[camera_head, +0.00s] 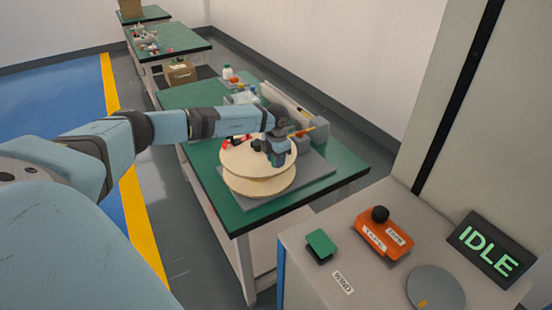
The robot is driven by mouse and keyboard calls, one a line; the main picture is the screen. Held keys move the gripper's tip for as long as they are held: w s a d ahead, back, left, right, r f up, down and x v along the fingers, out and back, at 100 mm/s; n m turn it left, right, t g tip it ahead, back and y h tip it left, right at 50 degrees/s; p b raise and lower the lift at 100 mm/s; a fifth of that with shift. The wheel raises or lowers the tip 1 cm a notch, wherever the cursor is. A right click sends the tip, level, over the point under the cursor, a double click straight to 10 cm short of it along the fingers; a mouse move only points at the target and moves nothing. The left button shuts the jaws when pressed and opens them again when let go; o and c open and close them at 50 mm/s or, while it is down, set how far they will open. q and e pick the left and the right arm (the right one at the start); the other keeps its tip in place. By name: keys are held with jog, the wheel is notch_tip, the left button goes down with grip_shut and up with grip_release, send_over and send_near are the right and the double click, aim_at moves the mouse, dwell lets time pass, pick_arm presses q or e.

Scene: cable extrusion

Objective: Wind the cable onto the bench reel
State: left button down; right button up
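The bench reel (238,168) has two pale round flanges and lies flat on a grey plate on the green-topped bench. My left gripper (277,160) points down over the right part of the reel's upper flange, close to it or touching it; I cannot tell which. Its fingertips are too small to read as open or shut. A thin orange piece (302,131) shows just behind the gripper; I cannot tell whether it is cable. No cable is clearly visible on the reel. My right gripper is out of view.
A near console holds a green pedal-like button (321,244) by a WIND label (343,282), an orange box (384,236) with a black knob, a grey dial (435,290) and a display (491,248) reading IDLE. A grey machine (312,122) stands behind the reel.

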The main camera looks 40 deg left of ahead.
pick_arm(q)
jog(key=shift+w, duration=0.1)
jog(key=shift+w+n+b, duration=0.35)
jog(key=shift+w+n, duration=0.8)
jog(key=shift+n, duration=0.15)
jog(key=shift+w+a+n, duration=0.15)
jog(key=shift+w+n, duration=0.65)
jog(key=shift+n, duration=0.1)
jog(key=w+n, duration=0.1)
jog(key=w+a+n+b, duration=0.1)
jog(key=shift+w+n, duration=0.1)
jog(key=shift+n, duration=0.3)
jog(key=w+a+n, duration=0.1)
jog(key=w+n, duration=0.1)
jog(key=shift+a+n+b, duration=0.15)
jog(key=shift+n+b, duration=0.15)
jog(key=shift+n, duration=0.1)
jog(key=w+a+n, duration=0.1)
jog(key=a+n, duration=0.1)
jog(key=n, duration=0.1)
jog(key=shift+w+a+b, duration=0.15)
jog(key=shift+w+b, duration=0.25)
jog(key=a+n, duration=0.2)
jog(key=shift+w+n, duration=0.4)
jog(key=shift+a+n+b, duration=0.3)
jog(key=shift+n+b, duration=0.05)
jog(key=shift+n, duration=0.05)
jog(key=shift+r, duration=0.1)
